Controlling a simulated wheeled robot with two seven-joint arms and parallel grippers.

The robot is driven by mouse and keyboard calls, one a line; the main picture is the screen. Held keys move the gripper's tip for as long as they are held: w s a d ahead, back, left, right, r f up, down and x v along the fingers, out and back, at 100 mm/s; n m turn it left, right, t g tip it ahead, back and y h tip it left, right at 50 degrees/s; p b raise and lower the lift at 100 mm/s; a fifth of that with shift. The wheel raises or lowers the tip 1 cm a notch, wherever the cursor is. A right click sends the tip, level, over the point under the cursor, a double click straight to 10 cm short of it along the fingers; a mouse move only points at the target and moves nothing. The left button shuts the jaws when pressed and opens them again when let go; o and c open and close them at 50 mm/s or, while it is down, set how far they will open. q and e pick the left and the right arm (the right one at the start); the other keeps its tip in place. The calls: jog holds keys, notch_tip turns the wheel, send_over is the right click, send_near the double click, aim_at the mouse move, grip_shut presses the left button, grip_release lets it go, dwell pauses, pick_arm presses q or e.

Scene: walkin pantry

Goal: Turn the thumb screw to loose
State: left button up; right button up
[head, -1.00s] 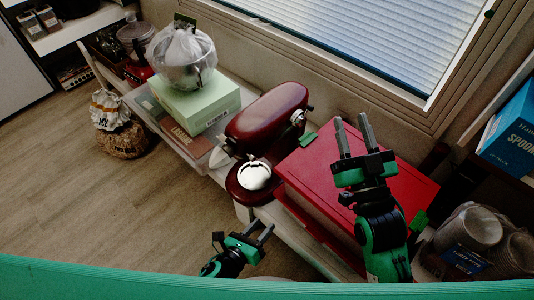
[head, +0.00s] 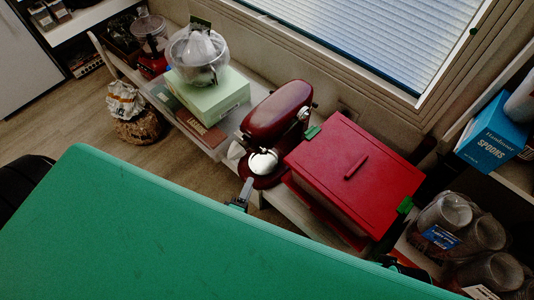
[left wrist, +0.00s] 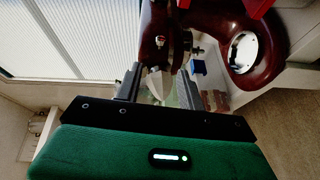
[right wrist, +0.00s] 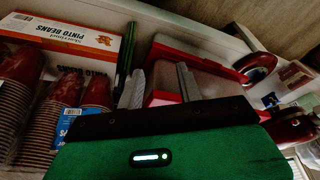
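The dark red stand mixer (head: 277,112) stands on the low bench, its round silver plate in the base. A small metal knob shows at its side (head: 305,113); I cannot be sure it is the thumb screw. In the left wrist view the mixer (left wrist: 174,18) is close ahead, with a small metal knob (left wrist: 196,50) just right of the fingers. My left gripper (head: 246,190) is near the mixer's base, mostly hidden by my green body. Its fingers (left wrist: 160,85) are apart, with a pale shape beyond them. My right gripper (right wrist: 160,85) is open and empty near the red box.
A red lidded box (head: 352,170) with green clips stands right of the mixer. A pale green box (head: 208,100) with a wrapped bowl stands left. Stacked red cups (right wrist: 55,105) and a pinto beans box (right wrist: 65,38) are near my right gripper.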

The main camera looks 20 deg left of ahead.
aim_at(263, 150)
pick_arm(q)
jog(key=w, duration=1.3)
jog(key=shift+a+f+b, duration=0.3)
jog(key=shift+f+b, duration=0.1)
jog(key=shift+f, duration=0.05)
pick_arm(e)
jog(key=shift+r, duration=0.95)
pick_arm(q)
grip_shut()
pick_arm(e)
jog(key=shift+s+f, duration=0.1)
jog(key=shift+f, duration=0.05)
